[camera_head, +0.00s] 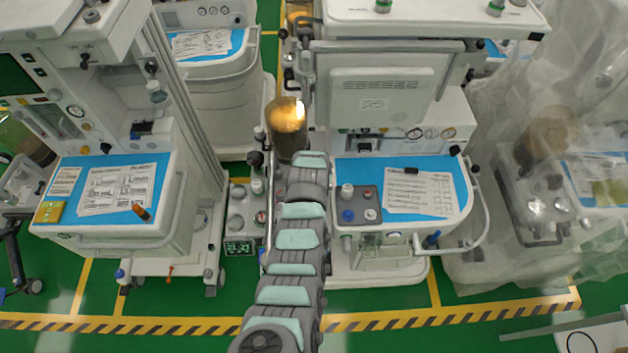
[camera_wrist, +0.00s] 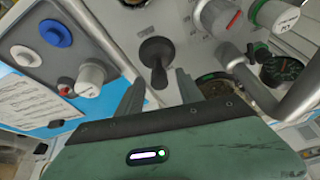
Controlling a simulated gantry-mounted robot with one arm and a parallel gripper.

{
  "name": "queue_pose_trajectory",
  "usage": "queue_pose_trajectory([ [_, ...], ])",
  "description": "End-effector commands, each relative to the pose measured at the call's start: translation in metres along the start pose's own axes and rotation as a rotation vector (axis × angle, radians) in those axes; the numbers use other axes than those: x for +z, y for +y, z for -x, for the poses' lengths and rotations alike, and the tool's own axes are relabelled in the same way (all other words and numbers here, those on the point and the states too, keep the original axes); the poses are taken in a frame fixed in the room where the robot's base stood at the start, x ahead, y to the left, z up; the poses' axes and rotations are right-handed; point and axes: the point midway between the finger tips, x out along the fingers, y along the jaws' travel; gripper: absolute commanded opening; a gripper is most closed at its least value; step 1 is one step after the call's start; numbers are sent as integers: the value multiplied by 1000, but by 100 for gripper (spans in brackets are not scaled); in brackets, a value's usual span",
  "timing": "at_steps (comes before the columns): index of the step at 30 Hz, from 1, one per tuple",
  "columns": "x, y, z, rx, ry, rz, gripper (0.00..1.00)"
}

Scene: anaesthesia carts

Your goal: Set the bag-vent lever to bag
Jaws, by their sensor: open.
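In the wrist view a black lever with a round knob (camera_wrist: 155,52) stands on a grey panel (camera_wrist: 190,62). I take it for the bag-vent lever; no bag or vent label is legible. My gripper (camera_wrist: 156,88) is open, with its two dark fingers apart. The lever is just beyond the fingertips, in line with the gap between them, and nothing is held. Contact cannot be told. In the head view a black knob (camera_head: 255,159), probably the same lever, shows left of my arm. My gripper is hidden behind the arm there.
A white knob with red (camera_wrist: 217,15), a white-green knob (camera_wrist: 275,14), a gauge (camera_wrist: 283,70) and a metal rail (camera_wrist: 300,98) lie close on the right. A block with a blue knob (camera_wrist: 56,33) stands left. In the head view an amber canister (camera_head: 287,128) stands beside my arm.

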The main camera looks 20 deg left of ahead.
Motion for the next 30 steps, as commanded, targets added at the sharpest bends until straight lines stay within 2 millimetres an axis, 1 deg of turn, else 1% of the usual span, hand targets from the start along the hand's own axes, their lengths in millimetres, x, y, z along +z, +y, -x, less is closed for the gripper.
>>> queue_pose_trajectory([
  [9, 2, -1, -24, -1, -4, -3, 43],
  [15, 1, 0, -33, 0, -3, -2, 43],
  [19, 3, 0, -36, 1, -4, 0, 43],
  [30, 1, -1, -36, 1, -1, 2, 43],
])
